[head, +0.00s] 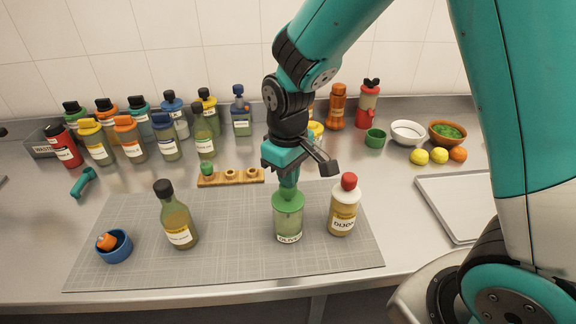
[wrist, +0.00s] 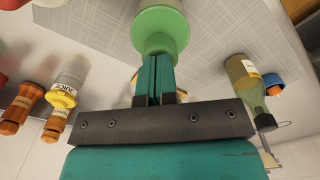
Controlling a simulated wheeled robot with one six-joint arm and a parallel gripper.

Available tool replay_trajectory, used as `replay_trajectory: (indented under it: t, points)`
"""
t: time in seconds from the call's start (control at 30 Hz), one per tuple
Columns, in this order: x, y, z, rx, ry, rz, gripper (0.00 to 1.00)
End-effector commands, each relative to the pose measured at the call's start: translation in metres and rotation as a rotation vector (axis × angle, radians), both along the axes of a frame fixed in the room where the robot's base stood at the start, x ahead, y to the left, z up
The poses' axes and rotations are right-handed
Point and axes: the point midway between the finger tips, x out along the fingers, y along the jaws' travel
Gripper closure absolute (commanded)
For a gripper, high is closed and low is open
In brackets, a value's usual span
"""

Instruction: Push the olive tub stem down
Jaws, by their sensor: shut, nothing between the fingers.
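The olive tub (head: 288,222) is a green, see-through tub with a white label and a green top, upright on the grey mat. My gripper (head: 288,185) points straight down over it with its teal fingers shut together. The fingertips are at the middle of the tub's top and hide most of the stem. In the wrist view the shut fingers (wrist: 157,80) end against the round green top of the olive tub (wrist: 160,22). I cannot tell how far down the stem is.
A Dijon bottle (head: 343,210) with a red cap stands close on the right. A dark-capped bottle (head: 178,222) and a blue cup (head: 115,248) stand left on the mat (head: 240,262). A wooden rack (head: 231,178) lies behind. Several bottles line the wall.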

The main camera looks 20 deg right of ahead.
Motion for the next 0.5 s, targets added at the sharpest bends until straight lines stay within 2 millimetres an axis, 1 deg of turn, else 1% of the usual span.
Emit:
replay_trajectory:
  t: [0.4, 0.5]
  points:
    - [0.000, 0.000, 0.044, 0.001, -0.002, 0.000, 1.00]
    - [0.001, 0.000, 0.051, 0.001, -0.002, 0.000, 1.00]
